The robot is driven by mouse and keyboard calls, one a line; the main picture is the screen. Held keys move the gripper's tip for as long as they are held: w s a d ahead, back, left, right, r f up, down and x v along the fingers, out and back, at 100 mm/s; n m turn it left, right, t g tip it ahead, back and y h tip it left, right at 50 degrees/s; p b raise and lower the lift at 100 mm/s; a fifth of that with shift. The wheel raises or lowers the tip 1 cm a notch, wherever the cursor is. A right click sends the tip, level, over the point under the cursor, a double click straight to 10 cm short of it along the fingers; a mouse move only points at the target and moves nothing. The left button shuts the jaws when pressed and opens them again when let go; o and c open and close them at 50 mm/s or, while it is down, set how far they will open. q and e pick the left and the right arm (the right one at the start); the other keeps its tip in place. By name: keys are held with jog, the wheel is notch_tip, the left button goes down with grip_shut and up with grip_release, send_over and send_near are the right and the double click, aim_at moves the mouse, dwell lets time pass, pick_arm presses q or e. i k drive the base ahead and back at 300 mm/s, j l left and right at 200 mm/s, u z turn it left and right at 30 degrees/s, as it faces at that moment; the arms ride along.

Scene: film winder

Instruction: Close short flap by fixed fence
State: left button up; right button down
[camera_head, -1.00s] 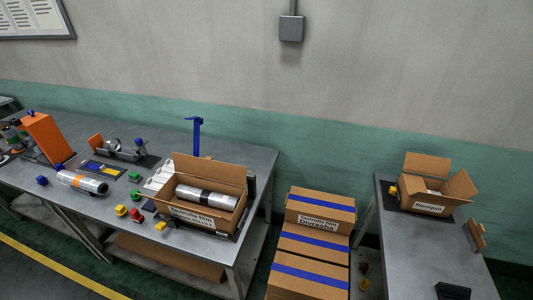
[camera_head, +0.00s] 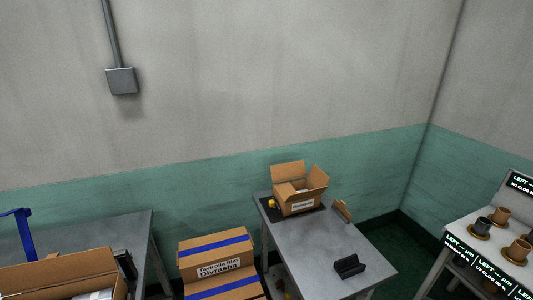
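A small open carton (camera_head: 297,196) with a white label stands on a dark mat on the right grey table. Its back flap and right flap stand up, and something pale shows inside. A larger open carton (camera_head: 62,272) is cut off at the bottom left, on the left table, with a raised brown flap and part of a pale roll. A dark upright piece (camera_head: 126,266) stands close beside its right end; I cannot tell whether it is the fixed fence. Neither of my grippers shows.
Closed cartons with blue tape (camera_head: 216,255) stand between the tables. The right table (camera_head: 322,238) holds a black block (camera_head: 349,266) and a brown upright piece (camera_head: 342,211). A blue post (camera_head: 24,234) rises at left. A rack with cups (camera_head: 501,215) stands far right.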

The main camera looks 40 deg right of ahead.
aim_at(315, 175)
jog(key=z, duration=1.7)
jog(key=i+l, duration=0.1)
jog(key=l, duration=0.3)
jog(key=i+l, duration=0.15)
jog(key=l, duration=0.2)
jog(key=i+l, duration=0.1)
jog(key=l, duration=0.3)
jog(key=i+l, duration=0.15)
jog(key=l, duration=0.2)
jog(key=i+l, duration=0.1)
jog(key=l, duration=0.3)
jog(key=i+l, duration=0.15)
jog(key=l, duration=0.2)
jog(key=z, duration=0.05)
